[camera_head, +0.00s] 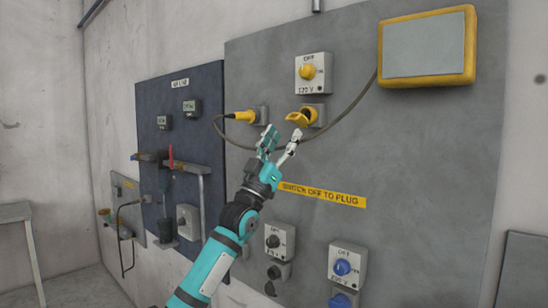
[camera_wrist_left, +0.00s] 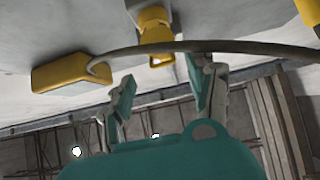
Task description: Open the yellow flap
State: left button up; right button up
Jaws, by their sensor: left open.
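The yellow flap (camera_head: 298,119) is on a grey socket below the yellow 120 V switch (camera_head: 308,71) on the grey wall panel. It stands out from the socket at a tilt; I cannot tell how far open it is. In the left wrist view the flap (camera_wrist_left: 157,38) is at the top centre, beyond a grey cable. My left gripper (camera_head: 281,141) is open and empty, just below and left of the flap. In the left wrist view its fingers (camera_wrist_left: 160,84) are spread apart below the flap, with no clear contact. My right gripper is in neither view.
A yellow plug (camera_head: 243,116) sits in a socket to the left. Its cable (camera_head: 347,113) loops past the flap and gripper up to a yellow-framed box (camera_head: 427,47). Blue and black switches are lower on the panel. A dark panel (camera_head: 182,130) with pipes is farther left.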

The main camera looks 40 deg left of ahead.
pick_arm(q)
jog(key=v, duration=0.6)
jog(key=shift+s+f, duration=0.1)
dwell(0.3)
